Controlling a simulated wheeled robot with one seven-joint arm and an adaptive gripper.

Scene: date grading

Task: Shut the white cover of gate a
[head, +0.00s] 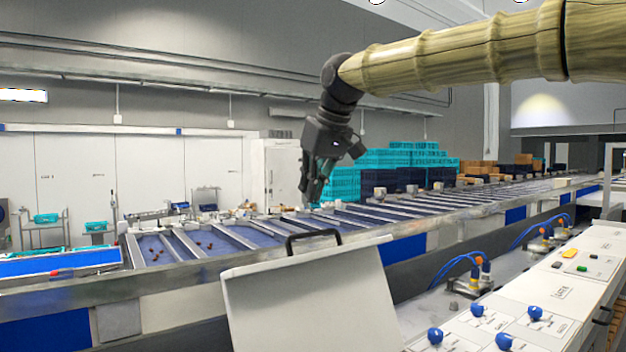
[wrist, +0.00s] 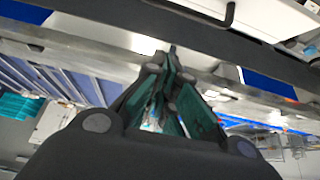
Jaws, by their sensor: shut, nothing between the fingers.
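In the head view a white cover (head: 310,305) stands raised and tilted at the lower middle, with a black handle (head: 313,236) along its top edge. No label for gate a can be read on it. My gripper (head: 311,194) is shut and empty, pointing down above the conveyor, behind and above the handle and apart from it. In the wrist view my gripper (wrist: 172,55) has its green-lined fingers together at the tips. A dark handle (wrist: 229,14) shows on a white surface at the top of that view.
Teal crates (head: 341,185) are stacked farther back. The air around my gripper is clear.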

